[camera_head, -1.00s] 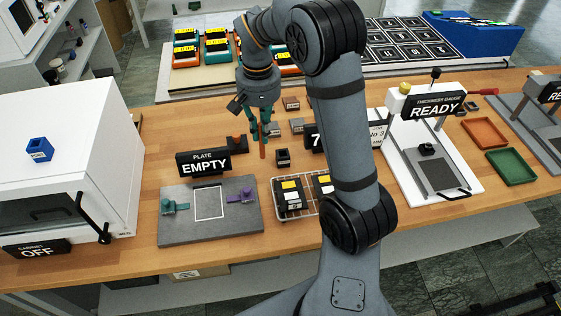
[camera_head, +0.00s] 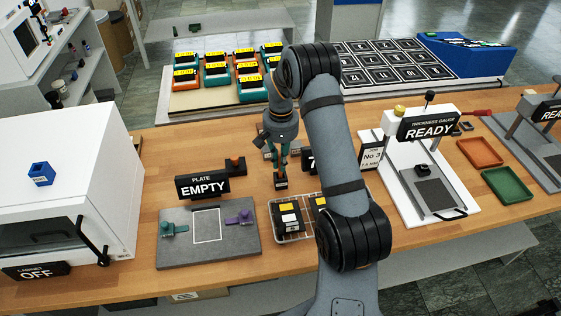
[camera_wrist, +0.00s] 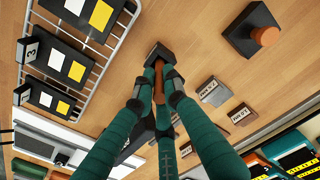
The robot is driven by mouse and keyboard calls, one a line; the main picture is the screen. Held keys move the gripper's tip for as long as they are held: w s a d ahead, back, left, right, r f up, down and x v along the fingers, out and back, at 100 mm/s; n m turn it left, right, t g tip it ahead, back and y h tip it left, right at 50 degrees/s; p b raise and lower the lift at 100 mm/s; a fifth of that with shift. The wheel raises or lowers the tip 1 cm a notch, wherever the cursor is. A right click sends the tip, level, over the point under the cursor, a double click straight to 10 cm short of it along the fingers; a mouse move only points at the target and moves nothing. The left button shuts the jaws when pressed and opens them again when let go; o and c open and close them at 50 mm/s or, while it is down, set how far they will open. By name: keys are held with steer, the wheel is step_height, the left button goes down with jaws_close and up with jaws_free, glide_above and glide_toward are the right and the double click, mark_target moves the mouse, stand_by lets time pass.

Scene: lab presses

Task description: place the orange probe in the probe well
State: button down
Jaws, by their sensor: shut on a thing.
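My gripper (camera_head: 281,160) is shut on the orange probe (camera_wrist: 159,85), a thin orange-brown rod pointing down between its green fingers. The probe well seems to be the small dark square block (camera_head: 281,183) on the wooden bench, directly below the fingertips. In the wrist view the well (camera_wrist: 158,50) lies just beyond the fingertips, with the probe's end overlapping it. I cannot tell whether the tip is inside the opening or just above it. In the head view the fingers mostly hide the probe.
A wire rack (camera_head: 291,235) with labelled dark blocks stands just in front of the well. A dark block with an orange knob (camera_wrist: 265,36) and the EMPTY plate sign (camera_head: 203,186) are to the left in the head view. Small labelled blocks (camera_wrist: 214,91) lie nearby.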

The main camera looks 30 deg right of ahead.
steer(key=shift+f, duration=0.35)
steer(key=shift+f, duration=0.15)
steer(key=c, duration=1.8)
jaws_free()
step_height(320, 180, up, 12)
steer(key=shift+r+b, duration=0.2)
steer(key=shift+b, duration=0.45)
